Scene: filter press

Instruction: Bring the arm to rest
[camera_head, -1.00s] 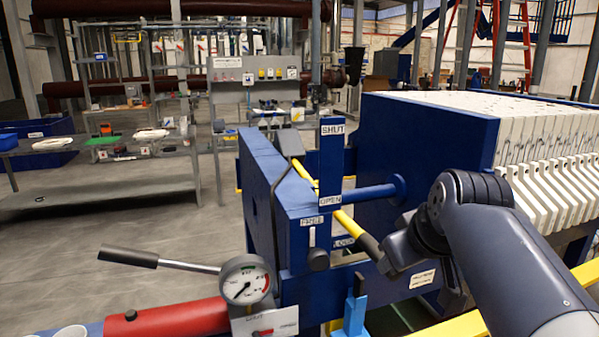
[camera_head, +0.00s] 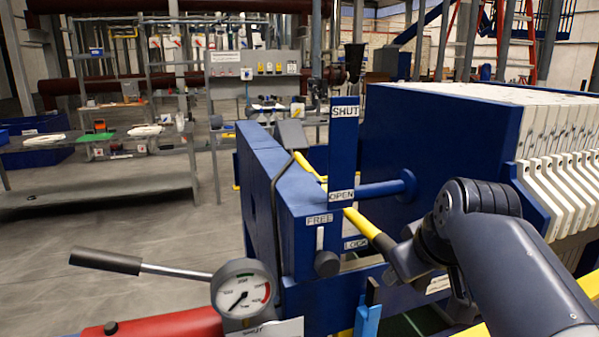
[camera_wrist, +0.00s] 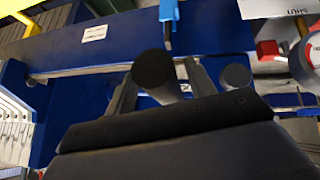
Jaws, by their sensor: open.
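My arm comes in from the right in the head view. My gripper (camera_head: 396,256) is beside the black-ended grip of a yellow bar (camera_head: 362,223) on the blue filter press (camera_head: 436,135). In the wrist view my gripper (camera_wrist: 166,82) is open, its fingers on either side of the bar's round black end (camera_wrist: 153,70). I cannot tell whether they touch it. A blue upright plate marked SHUT and OPEN (camera_head: 342,150) stands left of the arm. A lever marked FREE and LOCK (camera_head: 326,262) has a dark knob low down.
A pressure gauge (camera_head: 242,289), a black-handled pump lever (camera_head: 106,262) and a red cylinder (camera_head: 150,329) are at front left. White filter plates (camera_head: 560,195) stand at right, close to my arm. A grey bench (camera_head: 110,181) is behind; the floor at left is clear.

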